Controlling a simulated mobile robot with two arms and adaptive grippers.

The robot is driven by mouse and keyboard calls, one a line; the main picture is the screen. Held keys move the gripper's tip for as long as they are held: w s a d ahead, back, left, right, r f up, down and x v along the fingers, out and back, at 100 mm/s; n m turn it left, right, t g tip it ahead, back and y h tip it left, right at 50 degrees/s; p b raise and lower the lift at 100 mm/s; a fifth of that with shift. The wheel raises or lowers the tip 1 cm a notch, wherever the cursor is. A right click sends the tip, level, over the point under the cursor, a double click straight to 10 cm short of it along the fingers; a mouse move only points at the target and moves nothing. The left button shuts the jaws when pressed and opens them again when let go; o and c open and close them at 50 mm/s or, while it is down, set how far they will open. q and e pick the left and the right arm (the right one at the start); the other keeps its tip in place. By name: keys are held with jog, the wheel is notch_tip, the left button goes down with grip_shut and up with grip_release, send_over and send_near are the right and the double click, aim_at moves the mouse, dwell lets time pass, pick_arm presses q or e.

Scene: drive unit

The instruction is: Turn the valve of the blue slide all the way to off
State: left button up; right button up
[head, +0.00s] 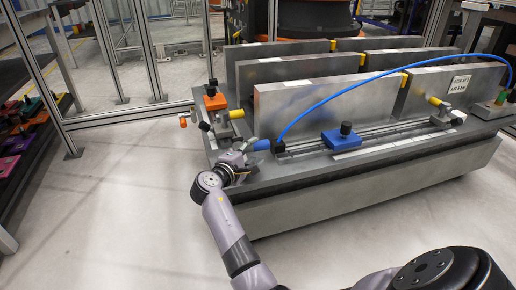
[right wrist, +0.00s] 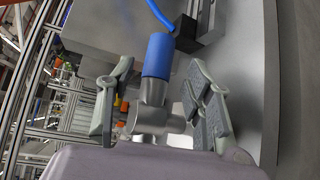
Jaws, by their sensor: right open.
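The blue slide (head: 342,140) sits on its rail on the grey bench. The blue valve handle (head: 262,145) is near the rail's left end, lying sideways toward the rail. In the right wrist view the blue handle (right wrist: 158,56) extends from a metal valve body (right wrist: 150,119). My right gripper (head: 234,160) is at the valve, left of the blue handle. In the right wrist view its fingers (right wrist: 155,103) are open on either side of the valve; I cannot tell whether they touch it. The gripper base hides the valve's lower part. My left gripper is not in view.
A blue hose (head: 360,88) arcs over the bench to the right. An orange block (head: 214,100) and a yellow-handled fitting (head: 236,114) stand close behind the gripper. Tall metal plates (head: 325,105) stand behind the rail. The floor left of the bench is clear.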

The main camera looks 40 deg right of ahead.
jog(key=shift+v, duration=1.4)
jog(key=shift+s, duration=0.1)
